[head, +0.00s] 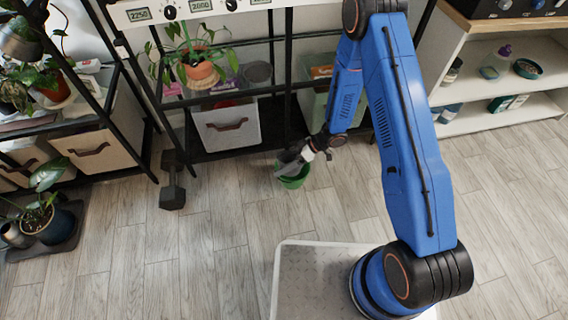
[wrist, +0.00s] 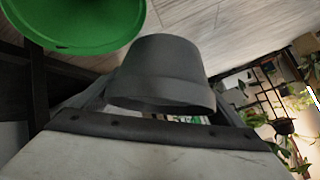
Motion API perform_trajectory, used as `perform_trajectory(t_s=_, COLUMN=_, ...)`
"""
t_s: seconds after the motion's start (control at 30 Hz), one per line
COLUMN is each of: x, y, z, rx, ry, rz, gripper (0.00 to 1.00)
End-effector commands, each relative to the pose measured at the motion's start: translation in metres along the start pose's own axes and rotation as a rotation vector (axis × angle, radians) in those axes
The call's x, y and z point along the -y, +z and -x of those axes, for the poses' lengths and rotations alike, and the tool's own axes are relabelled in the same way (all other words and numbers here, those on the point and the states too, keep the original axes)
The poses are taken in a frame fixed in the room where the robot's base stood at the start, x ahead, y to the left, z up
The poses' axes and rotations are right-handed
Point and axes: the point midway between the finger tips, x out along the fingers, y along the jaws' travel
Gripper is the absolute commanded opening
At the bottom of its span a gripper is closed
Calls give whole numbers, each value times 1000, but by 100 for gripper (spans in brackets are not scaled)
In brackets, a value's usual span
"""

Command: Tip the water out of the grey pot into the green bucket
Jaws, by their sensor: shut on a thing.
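The grey pot (wrist: 163,65) is held between the two fingers of my gripper (wrist: 160,108) in the wrist view. Its wider rim band is toward the gripper. In the head view the grey pot (head: 289,162) shows as a small, tilted-looking shape at my gripper (head: 307,152), right above the green bucket. The green bucket (head: 294,182) stands on the floor in front of the shelf. In the wrist view the green bucket (wrist: 75,40) is at the upper left, partly cut off. The pot's inside is hidden, and I cannot see any water.
A black shelf with a white bin (head: 226,127) and a potted plant (head: 198,70) stands behind the bucket. A dark dumbbell (head: 173,182) is on the floor to the left. A blue-potted plant (head: 47,222) stands at far left. The wooden floor between is clear.

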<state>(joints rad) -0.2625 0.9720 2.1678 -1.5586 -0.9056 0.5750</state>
Motion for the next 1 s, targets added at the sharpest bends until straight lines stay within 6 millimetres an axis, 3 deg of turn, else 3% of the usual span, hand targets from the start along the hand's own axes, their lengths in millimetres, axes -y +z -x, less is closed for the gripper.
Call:
perform_trajectory(t_s=0.7, x=8, y=-27, z=26, rx=0, ry=-383, rz=-410, gripper=59)
perform_trajectory(t_s=1.0, x=9, y=-34, z=32, rx=1, ry=-462, rz=-496, gripper=59)
